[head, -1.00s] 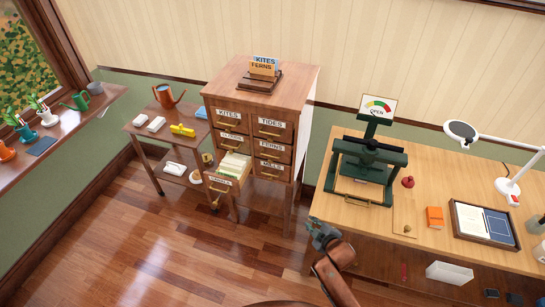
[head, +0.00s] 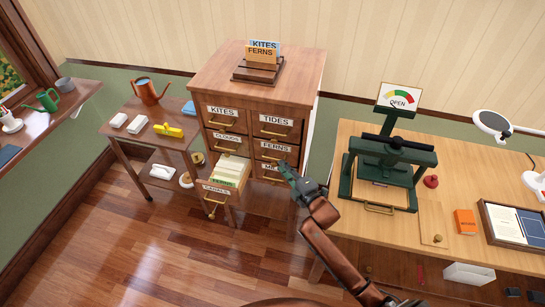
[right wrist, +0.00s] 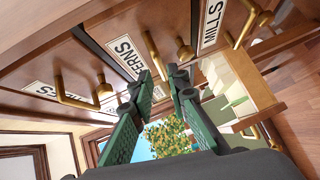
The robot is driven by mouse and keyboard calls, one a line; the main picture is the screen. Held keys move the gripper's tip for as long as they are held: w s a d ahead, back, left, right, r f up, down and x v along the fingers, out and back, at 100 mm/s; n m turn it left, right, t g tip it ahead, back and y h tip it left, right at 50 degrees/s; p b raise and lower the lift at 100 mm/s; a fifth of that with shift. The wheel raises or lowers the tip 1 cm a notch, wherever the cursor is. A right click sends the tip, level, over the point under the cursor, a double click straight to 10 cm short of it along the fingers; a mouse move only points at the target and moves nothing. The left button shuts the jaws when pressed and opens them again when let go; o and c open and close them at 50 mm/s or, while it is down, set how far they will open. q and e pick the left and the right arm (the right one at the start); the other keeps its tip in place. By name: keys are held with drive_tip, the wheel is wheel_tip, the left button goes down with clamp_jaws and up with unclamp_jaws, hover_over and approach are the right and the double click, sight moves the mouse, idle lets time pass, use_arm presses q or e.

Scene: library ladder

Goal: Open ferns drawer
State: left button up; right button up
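The FERNS drawer (head: 266,148) is shut in the right column of the wooden card cabinet (head: 225,80), between TIDES above and a lower drawer. Its white label and brass handle show. My right gripper (head: 282,166) is in front of the right column, near the FERNS handle. In the right wrist view, the gripper (right wrist: 162,75) has its two green fingers apart with nothing between them. The FERNS label (right wrist: 126,57) and the brass handle (right wrist: 154,55) are just beyond the fingertips. The left gripper is not in view.
The lower left drawer (head: 216,188) stands pulled out, with cards in it. A side table (head: 120,133) is to the left. The desk (head: 450,190) with a green press (head: 385,170) is to the right. A FERNS card (head: 260,55) stands on the cabinet top.

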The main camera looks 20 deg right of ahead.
sight(275, 159)
drive_tip(key=w, duration=0.2)
drive_tip(key=w+a, duration=0.1)
drive_tip(key=w, duration=0.1)
drive_tip(key=w+f+b, duration=0.1)
drive_tip(key=w, duration=0.1)
drive_tip(key=shift+w+a, duration=0.15)
drive_tip(key=shift+w, duration=0.05)
clamp_jaws()
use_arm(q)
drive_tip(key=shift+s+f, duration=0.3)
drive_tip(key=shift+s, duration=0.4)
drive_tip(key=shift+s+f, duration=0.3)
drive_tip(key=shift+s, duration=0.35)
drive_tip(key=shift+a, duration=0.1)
